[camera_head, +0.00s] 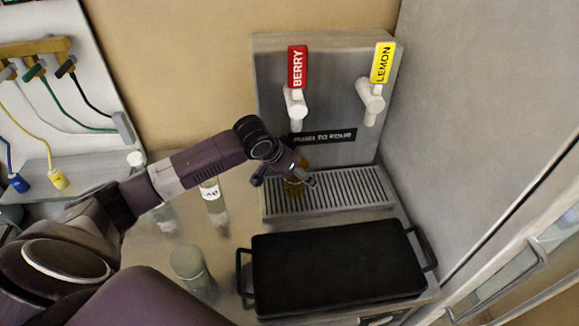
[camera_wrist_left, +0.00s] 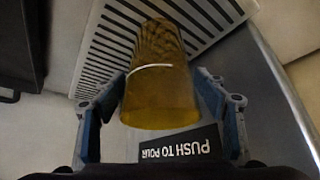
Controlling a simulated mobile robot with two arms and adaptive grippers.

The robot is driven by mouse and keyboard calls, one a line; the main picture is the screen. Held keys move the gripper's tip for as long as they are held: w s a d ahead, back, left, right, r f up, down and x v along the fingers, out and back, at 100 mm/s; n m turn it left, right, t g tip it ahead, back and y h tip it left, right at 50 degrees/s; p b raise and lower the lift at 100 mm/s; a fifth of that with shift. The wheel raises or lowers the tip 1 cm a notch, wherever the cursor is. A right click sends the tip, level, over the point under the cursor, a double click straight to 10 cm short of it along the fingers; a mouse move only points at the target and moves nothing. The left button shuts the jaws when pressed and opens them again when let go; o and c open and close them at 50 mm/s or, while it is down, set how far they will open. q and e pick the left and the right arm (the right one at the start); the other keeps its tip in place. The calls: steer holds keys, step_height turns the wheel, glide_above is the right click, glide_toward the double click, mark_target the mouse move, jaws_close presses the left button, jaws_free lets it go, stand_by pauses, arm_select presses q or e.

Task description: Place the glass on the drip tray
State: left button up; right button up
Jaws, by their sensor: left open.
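The amber glass (camera_head: 293,188) is over the slatted drip tray (camera_head: 372,190), below the red BERRY tap, near the tray's left end. In the left wrist view the glass (camera_wrist_left: 160,85) lies between the two fingers, with the tray slats (camera_wrist_left: 115,30) beyond it. It seems to stand on the tray, but its base contact is not clear. My left gripper (camera_head: 284,181) is open around the glass, with a finger on each side; it also shows in the left wrist view (camera_wrist_left: 163,105). My right gripper is not in view.
The steel dispenser (camera_head: 335,110) has a BERRY handle (camera_head: 297,66) and a LEMON handle (camera_head: 383,62). A black griddle plate (camera_head: 335,267) fills the counter in front of the tray. A labelled bottle (camera_head: 212,200) and a pale jar (camera_head: 188,265) stand left. A wall is close on the right.

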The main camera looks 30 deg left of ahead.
arm_select(q)
steer(key=b+v, duration=0.1)
steer(key=v, duration=0.8)
